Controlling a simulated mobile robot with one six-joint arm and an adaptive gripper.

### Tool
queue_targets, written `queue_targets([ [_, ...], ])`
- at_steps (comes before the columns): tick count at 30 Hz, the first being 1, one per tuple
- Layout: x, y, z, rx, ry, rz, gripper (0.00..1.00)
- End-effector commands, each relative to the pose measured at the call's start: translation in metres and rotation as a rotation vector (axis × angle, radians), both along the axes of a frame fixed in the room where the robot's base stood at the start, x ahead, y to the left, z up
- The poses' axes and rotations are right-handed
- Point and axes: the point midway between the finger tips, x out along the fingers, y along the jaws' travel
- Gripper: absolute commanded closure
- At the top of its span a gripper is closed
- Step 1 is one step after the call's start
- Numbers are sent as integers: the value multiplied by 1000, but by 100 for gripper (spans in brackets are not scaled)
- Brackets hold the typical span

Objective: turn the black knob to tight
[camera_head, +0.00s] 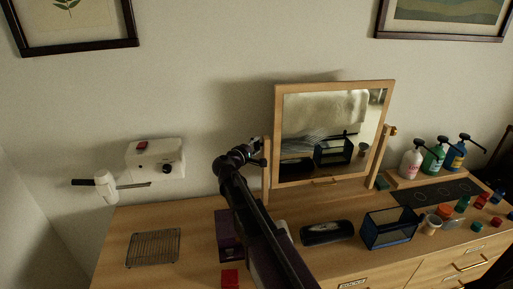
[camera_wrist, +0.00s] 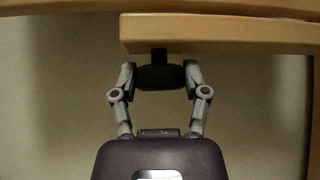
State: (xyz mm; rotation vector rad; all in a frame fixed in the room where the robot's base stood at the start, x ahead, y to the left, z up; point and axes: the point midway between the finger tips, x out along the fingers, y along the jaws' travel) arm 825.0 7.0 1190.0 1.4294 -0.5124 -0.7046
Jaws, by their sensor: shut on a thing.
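The black knob (camera_wrist: 161,78) shows in the wrist view, on a short dark stem under a light wooden bar. My gripper (camera_wrist: 160,80) is shut on it, with one grey finger against each side. In the head view my gripper (camera_head: 257,152) is at the left post (camera_head: 266,172) of the tilting mirror (camera_head: 330,132); the knob itself cannot be made out there. The mirror's wooden frame stands on the dresser, a little tilted. I cannot tell how tight the knob is.
A white wall box (camera_head: 155,159) with a dark dial is at left, above a wire rack (camera_head: 153,248). A dark case (camera_head: 327,232) and a mesh basket (camera_head: 390,229) lie before the mirror. Pump bottles (camera_head: 434,157) and small coloured items are at right.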

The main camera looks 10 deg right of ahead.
Motion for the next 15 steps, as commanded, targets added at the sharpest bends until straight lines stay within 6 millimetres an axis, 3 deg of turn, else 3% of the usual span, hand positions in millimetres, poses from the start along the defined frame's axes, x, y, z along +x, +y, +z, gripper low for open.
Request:
queue_targets([
  [6, -2, -2, -1, 6, 2, -6, 89],
  [7, -2, -2, -1, 6, 2, -7, 32],
  [9, -2, -2, -1, 4, 2, -6, 11],
  [10, -2, -1, -1, 4, 2, -6, 7],
  [15, -1, -1, -1, 2, 2, -3, 7],
])
